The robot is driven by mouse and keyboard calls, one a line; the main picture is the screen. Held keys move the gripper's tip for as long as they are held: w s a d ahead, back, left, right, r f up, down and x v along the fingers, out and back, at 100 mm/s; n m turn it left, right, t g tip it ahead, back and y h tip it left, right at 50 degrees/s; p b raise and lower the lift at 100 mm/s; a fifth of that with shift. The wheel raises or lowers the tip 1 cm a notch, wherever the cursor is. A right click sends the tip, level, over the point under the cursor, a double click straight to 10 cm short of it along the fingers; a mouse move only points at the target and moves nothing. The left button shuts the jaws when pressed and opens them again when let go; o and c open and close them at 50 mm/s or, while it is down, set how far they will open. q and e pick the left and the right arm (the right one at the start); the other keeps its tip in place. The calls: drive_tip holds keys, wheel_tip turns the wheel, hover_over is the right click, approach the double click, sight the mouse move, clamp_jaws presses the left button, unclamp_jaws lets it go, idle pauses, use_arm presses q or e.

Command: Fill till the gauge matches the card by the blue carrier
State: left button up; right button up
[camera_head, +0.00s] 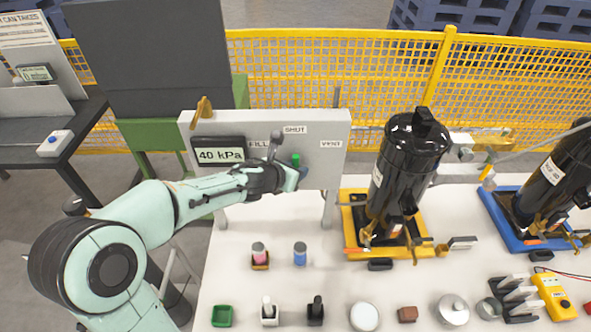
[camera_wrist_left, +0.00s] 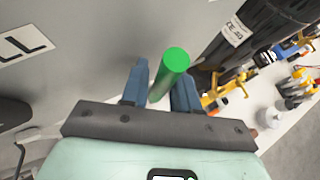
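The gauge (camera_head: 220,155) on the grey panel (camera_head: 320,130) reads 40 kPa. The panel bears the labels FILL, SHUT and VENT. A green valve handle (camera_head: 296,160) stands below SHUT. My left gripper (camera_head: 290,178) is at the handle. In the left wrist view the green handle (camera_wrist_left: 172,66) stands between my two blue fingers (camera_wrist_left: 160,88), with a gap beside it, so they look open. My right gripper is not in view.
Small bottles, a green tray (camera_head: 222,316), round parts and a yellow meter (camera_head: 554,297) lie along the white table's front. A yellow mesh fence (camera_head: 330,70) runs behind.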

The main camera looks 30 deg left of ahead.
use_arm(q)
drive_tip(key=p+v, duration=0.1)
drive_tip(key=v, duration=1.2)
drive_tip(key=shift+s, duration=0.2)
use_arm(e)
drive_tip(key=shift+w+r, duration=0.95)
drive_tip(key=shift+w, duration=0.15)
use_arm(q)
drive_tip(key=shift+w, duration=0.1)
